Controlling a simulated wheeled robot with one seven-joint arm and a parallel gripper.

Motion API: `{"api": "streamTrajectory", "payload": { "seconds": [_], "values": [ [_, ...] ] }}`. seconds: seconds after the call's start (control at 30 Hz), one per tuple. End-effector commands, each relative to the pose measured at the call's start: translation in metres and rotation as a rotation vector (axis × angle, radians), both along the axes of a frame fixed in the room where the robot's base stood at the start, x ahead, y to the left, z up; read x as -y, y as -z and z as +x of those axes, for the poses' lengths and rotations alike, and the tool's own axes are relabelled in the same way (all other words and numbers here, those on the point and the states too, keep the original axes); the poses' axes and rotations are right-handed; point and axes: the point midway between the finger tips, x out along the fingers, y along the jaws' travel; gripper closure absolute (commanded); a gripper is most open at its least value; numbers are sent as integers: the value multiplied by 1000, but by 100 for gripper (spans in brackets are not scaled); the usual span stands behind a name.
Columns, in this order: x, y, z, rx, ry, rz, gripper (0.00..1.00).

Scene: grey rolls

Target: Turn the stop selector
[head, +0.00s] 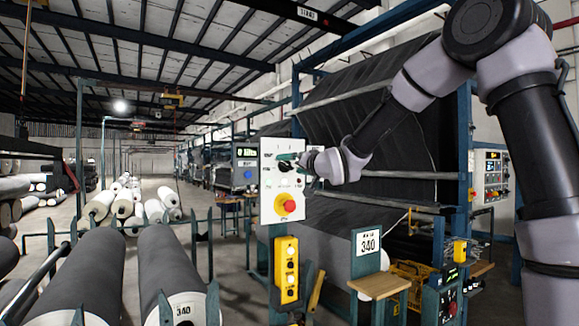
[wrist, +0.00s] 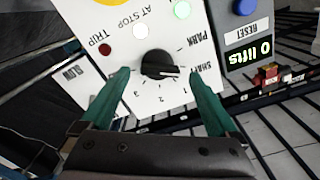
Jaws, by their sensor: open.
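The stop selector (wrist: 158,66) is a round black knob on a white panel (head: 269,187), with marks 1, 2, 3 and worded positions around it. Its pale pointer line faces right in the wrist view, near the worded marks; I cannot tell the exact setting. My gripper (wrist: 162,73) is open, its two teal fingers on either side of the knob, with visible gaps between them and it. In the head view my gripper (head: 297,162) is at the upper part of the panel and partly covers the knob.
Below on the panel is a red button on yellow (head: 287,206). A red TRIP lamp (wrist: 104,49) and a lit green lamp (wrist: 181,9) are near the knob. A grey box with a blue RESET button (wrist: 244,7) reads "0 lifts". Grey rolls (head: 185,265) stand left.

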Motion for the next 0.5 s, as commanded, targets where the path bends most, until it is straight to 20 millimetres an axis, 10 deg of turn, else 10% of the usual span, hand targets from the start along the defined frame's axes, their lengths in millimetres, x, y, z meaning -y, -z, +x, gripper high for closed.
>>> {"api": "streamTrajectory", "payload": {
  "seconds": [0.5],
  "values": [
    [-11, 0, 17, 0, 1, -1, 9]
  ]
}}
